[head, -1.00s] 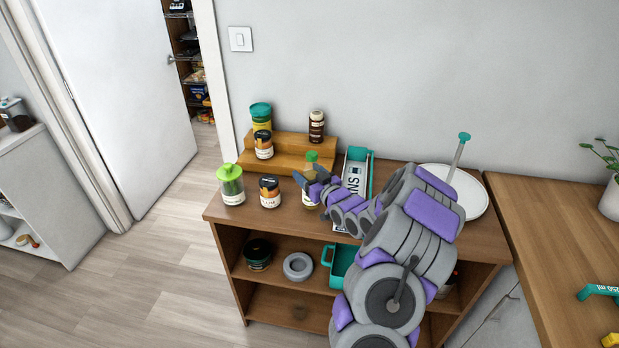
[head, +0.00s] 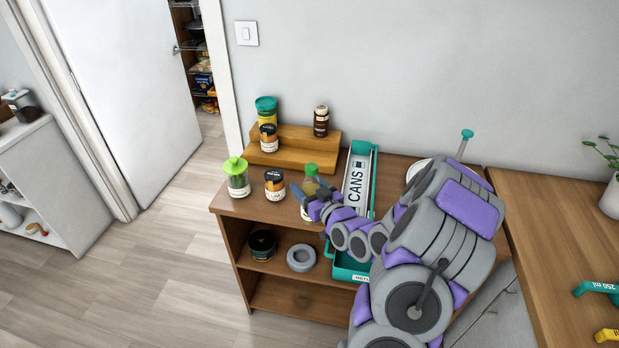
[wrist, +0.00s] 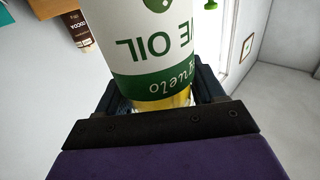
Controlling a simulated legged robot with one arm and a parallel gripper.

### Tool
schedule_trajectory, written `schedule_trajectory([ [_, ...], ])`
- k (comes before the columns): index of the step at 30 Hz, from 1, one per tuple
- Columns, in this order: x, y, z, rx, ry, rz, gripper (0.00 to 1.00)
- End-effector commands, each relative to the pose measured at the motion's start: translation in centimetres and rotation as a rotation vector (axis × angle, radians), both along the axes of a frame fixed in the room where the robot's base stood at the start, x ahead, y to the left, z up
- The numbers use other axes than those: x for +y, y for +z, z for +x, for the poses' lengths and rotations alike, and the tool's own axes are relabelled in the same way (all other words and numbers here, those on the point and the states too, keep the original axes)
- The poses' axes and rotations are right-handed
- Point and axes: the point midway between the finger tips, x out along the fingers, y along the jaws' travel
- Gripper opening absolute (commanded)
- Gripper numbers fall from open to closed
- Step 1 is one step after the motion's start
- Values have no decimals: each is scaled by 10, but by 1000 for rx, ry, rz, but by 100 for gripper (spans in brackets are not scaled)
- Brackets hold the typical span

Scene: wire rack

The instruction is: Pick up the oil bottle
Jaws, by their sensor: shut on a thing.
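The oil bottle (head: 311,184) has a green cap and a yellowish body, and it is at the front of the shelf unit's top. In the wrist view its white and green label (wrist: 150,48) reads "OIL" upside down and fills the upper middle. My gripper (head: 305,198) is shut on the bottle, with a dark finger on each side in the wrist view (wrist: 155,100). The bottle looks upright in the head view.
A green-lidded jar (head: 237,180) and a dark-lidded jar (head: 274,186) stand left of the bottle. Behind is a wooden step riser (head: 290,157) with several containers. A teal "CANS" tray (head: 373,165) stands close on the right. The wooden counter (head: 540,230) lies further right.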

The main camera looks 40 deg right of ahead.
Motion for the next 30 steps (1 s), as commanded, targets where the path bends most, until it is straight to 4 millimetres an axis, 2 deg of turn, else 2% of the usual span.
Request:
schedule_trajectory([
  [6, 12, 8, -13, -3, -3, 7, 11],
  [30, 30, 9, -28, -1, 3, 1, 11],
])
